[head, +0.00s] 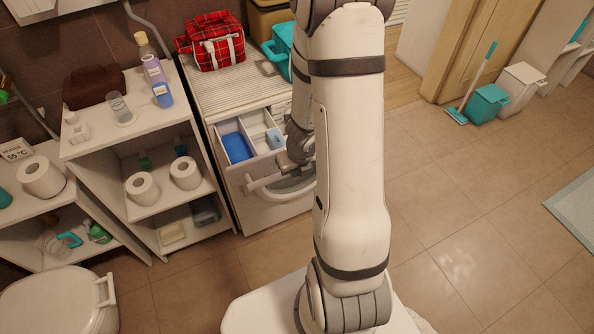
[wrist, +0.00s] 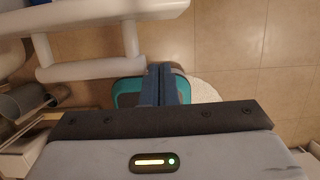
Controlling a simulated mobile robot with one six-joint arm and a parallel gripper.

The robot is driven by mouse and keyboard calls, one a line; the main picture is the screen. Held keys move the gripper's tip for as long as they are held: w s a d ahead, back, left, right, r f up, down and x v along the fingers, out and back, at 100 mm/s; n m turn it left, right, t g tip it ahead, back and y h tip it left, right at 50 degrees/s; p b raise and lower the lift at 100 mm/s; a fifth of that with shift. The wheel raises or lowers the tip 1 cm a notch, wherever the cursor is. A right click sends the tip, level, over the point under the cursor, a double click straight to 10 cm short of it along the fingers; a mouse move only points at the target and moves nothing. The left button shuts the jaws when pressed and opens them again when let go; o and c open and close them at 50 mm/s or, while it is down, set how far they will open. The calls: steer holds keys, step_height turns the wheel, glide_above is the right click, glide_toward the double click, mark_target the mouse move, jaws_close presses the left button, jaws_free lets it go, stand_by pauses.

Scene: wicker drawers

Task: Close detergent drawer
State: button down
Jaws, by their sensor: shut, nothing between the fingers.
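The detergent drawer (head: 233,134) is pulled out from the upper front of the white washing machine (head: 265,212). It has a blue compartment on the left and pale compartments to the right. A white bar handle (head: 263,184) projects from its front. In the wrist view the handle (wrist: 92,69) lies at upper left, left of my gripper (wrist: 166,85). The dark fingers are together with nothing between them. They look close to the handle's right end; I cannot tell whether they touch. In the head view my arm partly hides the machine and the fingertips are not clear.
A white shelf (head: 140,212) with toilet rolls stands close left of the machine. A red plaid bag (head: 215,47) and a teal basket (head: 277,44) sit on top. The tiled floor (head: 455,190) to the right is mostly clear.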

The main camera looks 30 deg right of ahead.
steer(key=w+p, duration=0.3)
steer(key=w, duration=0.1)
steer(key=shift+a, duration=0.1)
stand_by(0.3)
